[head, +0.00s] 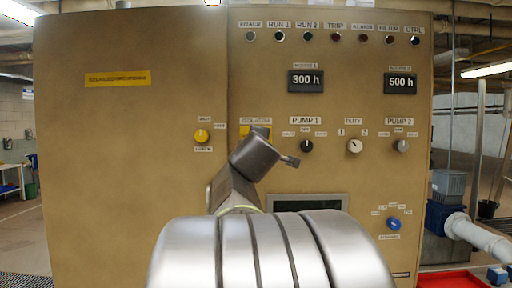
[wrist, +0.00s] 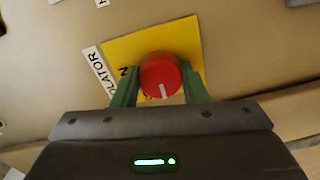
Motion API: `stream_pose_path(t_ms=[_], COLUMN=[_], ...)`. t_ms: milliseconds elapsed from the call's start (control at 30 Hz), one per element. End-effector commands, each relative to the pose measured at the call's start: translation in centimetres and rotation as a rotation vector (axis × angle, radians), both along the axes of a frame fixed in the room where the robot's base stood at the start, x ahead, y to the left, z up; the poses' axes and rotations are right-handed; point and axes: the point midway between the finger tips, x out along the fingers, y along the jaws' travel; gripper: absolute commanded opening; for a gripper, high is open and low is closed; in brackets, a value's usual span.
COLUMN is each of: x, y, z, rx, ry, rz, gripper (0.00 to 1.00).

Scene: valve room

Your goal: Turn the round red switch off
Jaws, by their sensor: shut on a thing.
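The round red switch (wrist: 160,77) shows in the wrist view on a yellow plate (wrist: 124,50), with a white label ending in "LATOR" (wrist: 98,67) beside it. It has a white pointer mark on its face. My gripper (wrist: 159,84) has one green finger on each side of the switch and is shut on it. In the head view my arm's end hides the switch. Only part of the yellow plate (head: 262,131) shows there, under the "ISOLATOR" label (head: 256,121).
Lamps run along the top. A white pipe (head: 478,233) stands at the right.

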Motion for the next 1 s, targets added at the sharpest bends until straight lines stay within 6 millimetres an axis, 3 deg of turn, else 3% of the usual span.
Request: stream_pose_path(t_ms=[633, 667, 767, 1000], x=[0.03, 0.03, 0.02, 0.01], y=[0.00, 0.00, 0.00, 0.01], z=[-0.10, -0.11, -0.09, -0.04], rx=[-0.051, -0.051, -0.051, -0.050], ry=[0.002, 0.002, 0.002, 0.001], rz=[-0.001, -0.001, -0.001, 0.000], gripper=[0.17, 0.43, 0.61, 0.61])
